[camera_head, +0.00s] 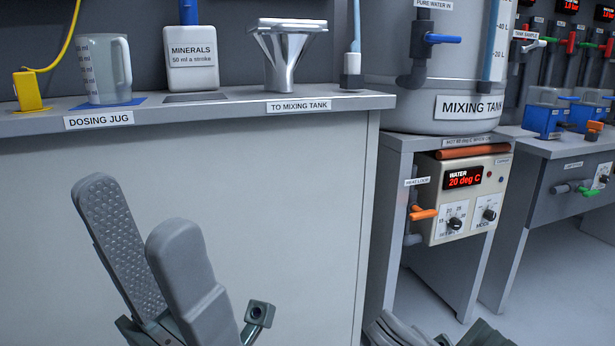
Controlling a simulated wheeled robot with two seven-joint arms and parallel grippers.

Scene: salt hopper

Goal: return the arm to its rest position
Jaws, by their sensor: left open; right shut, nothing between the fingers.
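My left gripper (137,208) is in the lower left, in front of the counter's pale front panel and below its edge. Its two grey fingers point up and stand apart, with nothing between them. My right gripper (396,329) shows only in part at the bottom edge, right of the middle. Its fingers are together and hold nothing that I can see. Most of both arms is out of view.
The counter (222,103) carries the dosing jug (105,70), the minerals bottle (193,60) and a metal hopper (287,55). The mixing tank (440,100) stands right, above a heater unit (466,195). Open floor (555,290) lies at lower right.

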